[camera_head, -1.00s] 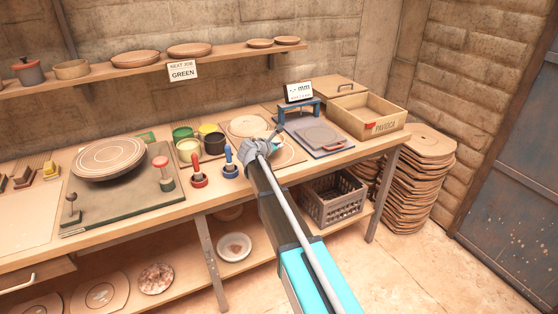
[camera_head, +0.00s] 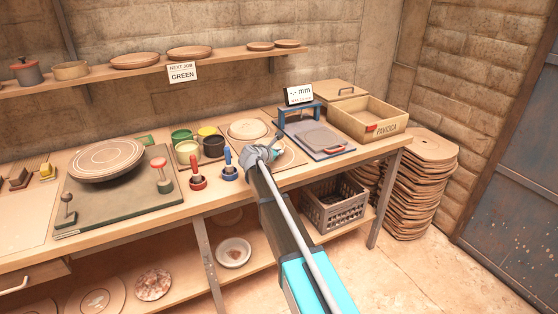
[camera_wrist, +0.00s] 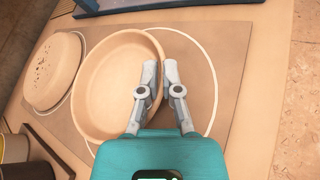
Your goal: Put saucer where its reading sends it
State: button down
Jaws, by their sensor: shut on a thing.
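The saucer (camera_wrist: 112,88) is a round, shallow clay dish with a raised rim. In the wrist view my gripper (camera_wrist: 158,68) is shut on its right rim. The saucer overlaps a white ring drawn on the brown mat (camera_wrist: 185,45); I cannot tell whether it touches the mat. In the head view my gripper (camera_head: 266,150) is over the front of this mat and mostly hides the saucer. The gauge display (camera_head: 298,94) shows dashes and "mm", above a blue stand (camera_head: 283,118) with a grey plate.
A second round clay piece (camera_head: 248,129) with small dark holes lies beside the saucer. Several paint pots (camera_head: 187,150) and red and blue stamps (camera_head: 229,168) stand to the left. A sign (camera_head: 182,73) reads NEXT JOB GREEN.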

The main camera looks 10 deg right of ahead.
jog(key=shift+f+b, duration=0.85)
jog(key=shift+f, duration=0.25)
jog(key=shift+f, duration=0.1)
jog(key=c, duration=0.8)
grip_release()
jog(key=shift+s+r, duration=0.15)
jog(key=shift+r, duration=0.05)
jog(key=p+v, duration=0.4)
jog(key=v, duration=0.8)
jog(key=shift+f, duration=0.1)
